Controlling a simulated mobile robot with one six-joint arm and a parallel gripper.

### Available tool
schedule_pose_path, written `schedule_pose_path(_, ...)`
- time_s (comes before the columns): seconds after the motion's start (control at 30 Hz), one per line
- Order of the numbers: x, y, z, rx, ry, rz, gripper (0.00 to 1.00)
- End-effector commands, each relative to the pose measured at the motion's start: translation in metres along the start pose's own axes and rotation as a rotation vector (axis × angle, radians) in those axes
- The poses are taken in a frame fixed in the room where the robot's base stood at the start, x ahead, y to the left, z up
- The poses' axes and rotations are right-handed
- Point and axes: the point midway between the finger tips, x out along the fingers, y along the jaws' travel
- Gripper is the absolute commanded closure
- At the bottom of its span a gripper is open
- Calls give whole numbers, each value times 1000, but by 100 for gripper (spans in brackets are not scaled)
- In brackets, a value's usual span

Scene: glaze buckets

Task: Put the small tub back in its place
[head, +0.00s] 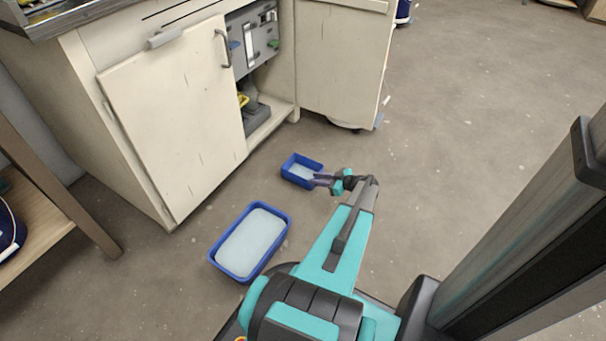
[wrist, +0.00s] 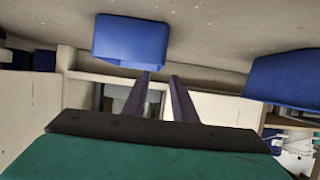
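The small tub (head: 301,171) is a blue rectangular tub with a pale inside. It stands upright on the floor in front of the cabinet, and also shows in the upper middle of the wrist view (wrist: 130,40). My gripper (head: 320,180) is at the small tub's right side in the head view, close to its rim. In the wrist view its two fingers (wrist: 160,76) are apart with nothing between them. The left fingertip there overlaps the tub's edge; I cannot tell whether it touches.
A larger blue tub (head: 214,260) with a pale surface inside stands on the floor nearer me; it shows at right in the wrist view (wrist: 285,80). The cream cabinet (head: 175,115) stands behind, its middle bay open. Open floor (head: 470,110) lies to the right.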

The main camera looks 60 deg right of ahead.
Motion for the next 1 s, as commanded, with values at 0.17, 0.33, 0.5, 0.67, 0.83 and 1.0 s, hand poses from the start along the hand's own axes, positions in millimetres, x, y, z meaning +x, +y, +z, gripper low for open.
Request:
schedule_pose_path(0.17,28,0,2,0,0,-1,75)
schedule_pose_path(0.33,51,0,2,0,0,-1,75)
schedule_pose_path(0.5,65,0,1,0,0,-1,75)
schedule_pose_path(0.67,66,0,0,0,0,1,75)
schedule_pose_path(0.83,66,0,0,0,0,1,75)
schedule_pose_path(1.0,70,-1,0,0,0,0,75)
